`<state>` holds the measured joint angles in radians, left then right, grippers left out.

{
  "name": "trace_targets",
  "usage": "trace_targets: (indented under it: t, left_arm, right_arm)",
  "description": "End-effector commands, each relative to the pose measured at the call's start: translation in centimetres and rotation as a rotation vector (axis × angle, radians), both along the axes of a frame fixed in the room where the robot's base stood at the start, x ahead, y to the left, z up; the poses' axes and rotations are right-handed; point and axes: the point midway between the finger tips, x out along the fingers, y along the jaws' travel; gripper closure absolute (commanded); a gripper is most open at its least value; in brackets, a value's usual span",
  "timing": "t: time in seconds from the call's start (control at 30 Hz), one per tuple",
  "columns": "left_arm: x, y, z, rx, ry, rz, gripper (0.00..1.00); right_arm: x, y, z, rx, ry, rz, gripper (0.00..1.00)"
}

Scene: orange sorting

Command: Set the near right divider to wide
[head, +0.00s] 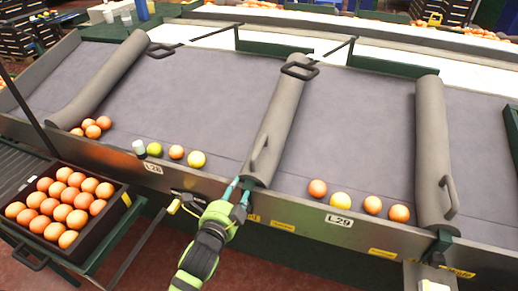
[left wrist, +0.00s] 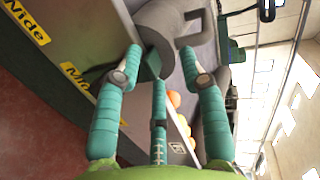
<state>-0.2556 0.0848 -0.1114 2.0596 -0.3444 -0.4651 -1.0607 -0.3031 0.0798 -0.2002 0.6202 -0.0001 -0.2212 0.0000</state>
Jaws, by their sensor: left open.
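Three long grey padded dividers cross the belt: a left one (head: 108,78), a middle one (head: 277,115) and a right one (head: 430,130). My left gripper (head: 240,187) is open at the near end of the middle divider. In the left wrist view its fingers (left wrist: 165,75) reach either side of a green end block (left wrist: 151,66) below a grey divider (left wrist: 157,22); contact cannot be told. Yellow labels on the rail read "Wide" (left wrist: 25,20) and "Mi…" (left wrist: 76,76), partly hidden. My right gripper is out of view.
Oranges and yellow-green fruit lie along the near belt edge, beside rail signs L28 (head: 153,168) and L29 (head: 339,220). A dark crate of oranges (head: 103,222) stands at lower left. The lanes' upper parts are clear.

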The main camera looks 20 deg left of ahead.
Motion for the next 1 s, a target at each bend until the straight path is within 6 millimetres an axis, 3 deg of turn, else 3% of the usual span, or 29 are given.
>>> trace_targets:
  t: [0.1, 0.27, 0.47, 0.8, 1.0]
  left_arm:
    - [1.9, -0.8, 2.4, 0.185, -0.131, -0.064, 0.59]
    - [2.8, -1.5, 3.8, 0.303, -0.212, -0.098, 0.59]
    - [5.0, -1.6, 4.1, 0.313, -0.221, -0.1, 0.59]
    - [11.8, -1.8, 4.2, 0.308, -0.218, -0.1, 0.59]
    - [14.0, -1.9, 4.0, 0.309, -0.216, -0.1, 0.59]
  right_arm:
    - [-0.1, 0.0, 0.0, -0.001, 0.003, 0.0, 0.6]
    - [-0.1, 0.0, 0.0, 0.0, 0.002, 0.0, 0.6]
    - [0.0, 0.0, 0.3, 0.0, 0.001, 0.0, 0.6]
    - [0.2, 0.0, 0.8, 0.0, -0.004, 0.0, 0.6]
    - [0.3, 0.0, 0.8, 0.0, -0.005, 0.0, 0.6]
